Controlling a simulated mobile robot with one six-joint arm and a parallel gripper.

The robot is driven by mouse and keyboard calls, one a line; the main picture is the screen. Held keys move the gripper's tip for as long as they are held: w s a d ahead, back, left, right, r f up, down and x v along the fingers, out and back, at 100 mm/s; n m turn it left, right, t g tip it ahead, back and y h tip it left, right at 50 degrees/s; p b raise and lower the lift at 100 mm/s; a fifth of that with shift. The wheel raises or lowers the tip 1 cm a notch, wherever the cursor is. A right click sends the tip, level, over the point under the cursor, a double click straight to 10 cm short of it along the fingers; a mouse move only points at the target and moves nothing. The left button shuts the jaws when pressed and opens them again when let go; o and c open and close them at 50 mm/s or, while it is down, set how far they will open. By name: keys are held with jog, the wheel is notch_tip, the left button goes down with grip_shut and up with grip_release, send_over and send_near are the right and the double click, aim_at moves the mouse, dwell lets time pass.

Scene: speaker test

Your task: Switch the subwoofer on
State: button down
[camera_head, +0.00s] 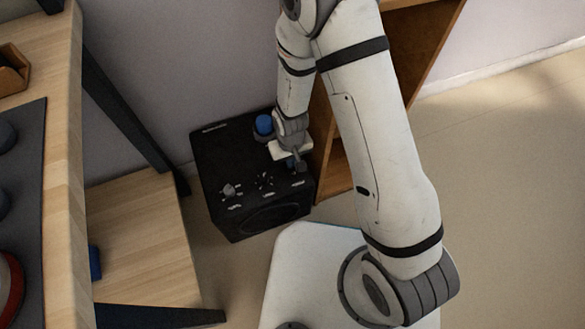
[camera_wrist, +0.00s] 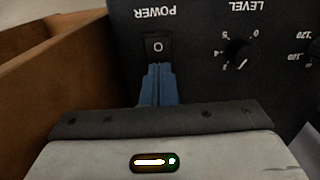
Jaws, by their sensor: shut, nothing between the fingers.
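The subwoofer (camera_head: 222,155) is a black box on the floor, left of a wooden cabinet. Its panel (camera_wrist: 205,75) fills much of the wrist view, with upside-down lettering. The black power rocker switch (camera_wrist: 158,46) sits by the POWER label, and an "O" mark shows on it. My gripper (camera_head: 297,164) is over the right part of the subwoofer. In the wrist view its blue fingers (camera_wrist: 158,72) are shut and empty, with the tips at the near edge of the switch. I cannot tell whether they touch it; the tips overlap the switch's lower end.
A LEVEL knob (camera_wrist: 239,51) is right of the switch, with another knob (camera_wrist: 315,55) at the edge. The wooden cabinet (camera_head: 340,165) stands close on the right. A wooden desk (camera_head: 62,180) and low shelf (camera_head: 140,235) are left. Open floor (camera_head: 510,200) lies right.

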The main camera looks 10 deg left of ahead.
jog(key=shift+f, duration=0.15)
jog(key=shift+r+p, duration=2.6)
jog(key=shift+r, duration=1)
jog(key=shift+f, duration=0.1)
